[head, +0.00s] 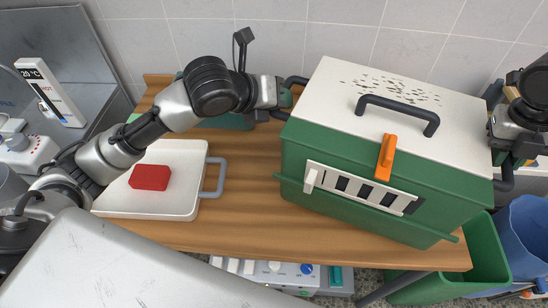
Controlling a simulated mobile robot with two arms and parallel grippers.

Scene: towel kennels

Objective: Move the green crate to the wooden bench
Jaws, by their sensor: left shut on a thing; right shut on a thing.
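The green crate (330,166) has a white lid with a dark handle on top, an orange latch and a slotted white panel on its front. It is upright over the right part of the wooden bench (250,222); I cannot tell whether its base touches the top. My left gripper (284,97) is shut on the dark handle at the crate's left side. My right gripper (505,160) is at the right-side handle and shut on it, partly cut off by the picture's edge. The crate hides the bench surface behind it.
A white tray (183,207) with a grey handle and a red block (150,178) lies on the bench's left part. A green bin (484,262) and a blue bucket (530,235) stand below at right. A tiled wall (280,40) closes the back. Bare wood shows between tray and crate.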

